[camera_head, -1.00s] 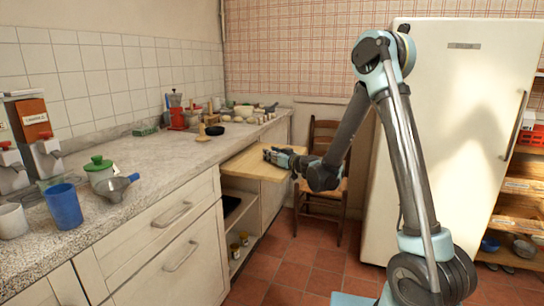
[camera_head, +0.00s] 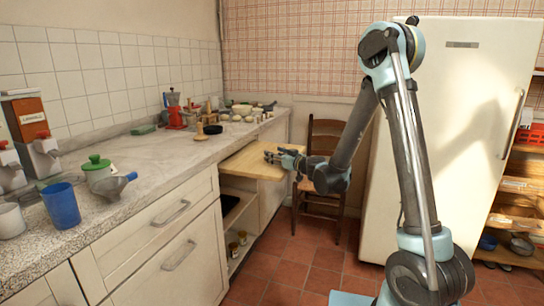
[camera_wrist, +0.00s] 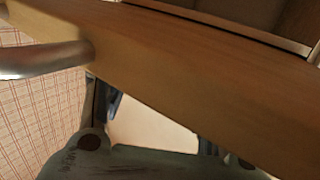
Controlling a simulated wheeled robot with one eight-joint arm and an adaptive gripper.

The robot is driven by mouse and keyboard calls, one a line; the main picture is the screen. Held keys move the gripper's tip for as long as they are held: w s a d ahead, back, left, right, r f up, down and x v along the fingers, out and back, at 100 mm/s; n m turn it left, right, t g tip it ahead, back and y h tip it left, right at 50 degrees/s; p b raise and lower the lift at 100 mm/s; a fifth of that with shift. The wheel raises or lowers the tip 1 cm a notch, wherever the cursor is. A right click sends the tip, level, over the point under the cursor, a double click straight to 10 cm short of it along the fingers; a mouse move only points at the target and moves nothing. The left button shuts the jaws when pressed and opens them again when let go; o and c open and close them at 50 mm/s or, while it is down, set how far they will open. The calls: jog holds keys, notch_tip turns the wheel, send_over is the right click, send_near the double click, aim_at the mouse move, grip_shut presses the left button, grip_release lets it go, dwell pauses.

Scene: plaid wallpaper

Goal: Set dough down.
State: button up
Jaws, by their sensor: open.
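My gripper (camera_head: 274,155) is open, low over or at the pull-out wooden board (camera_head: 240,163) beside the counter. The gap between its fingers also shows in the wrist view (camera_wrist: 150,130). A pale, smooth patch shows in that gap; I cannot tell whether it is dough or a surface behind. No dough can be made out clearly on the board in the head view. Several small pale rounded things (camera_head: 237,118) sit at the far end of the counter, too small to identify.
A wooden chair (camera_head: 325,140) stands just behind the board, and a white fridge (camera_head: 455,130) is at the right.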

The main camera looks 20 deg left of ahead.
jog(key=v, duration=0.7)
jog(key=shift+s+d, duration=0.2)
jog(key=shift+d, duration=0.05)
jog(key=shift+d+r, duration=0.2)
jog(key=shift+d, duration=0.05)
jog(key=s+d+f+m+g+h, duration=0.2)
jog(key=s+d+f+m+h, duration=0.1)
jog(key=s+d, duration=0.7)
jog(key=s+d+f+m+g+h, duration=0.3)
jog(key=s+d+h, duration=0.3)
jog(key=s+d, duration=0.5)
jog(key=s+d+f+m+g+h, duration=0.3)
jog(key=s+d, duration=0.8)
jog(key=d, duration=1)
jog(key=shift+d+f+m+h, duration=0.25)
jog(key=shift+m+h, duration=0.55)
jog(key=shift+h, duration=0.2)
jog(key=shift+w+a, duration=0.1)
jog(key=shift+a, duration=0.05)
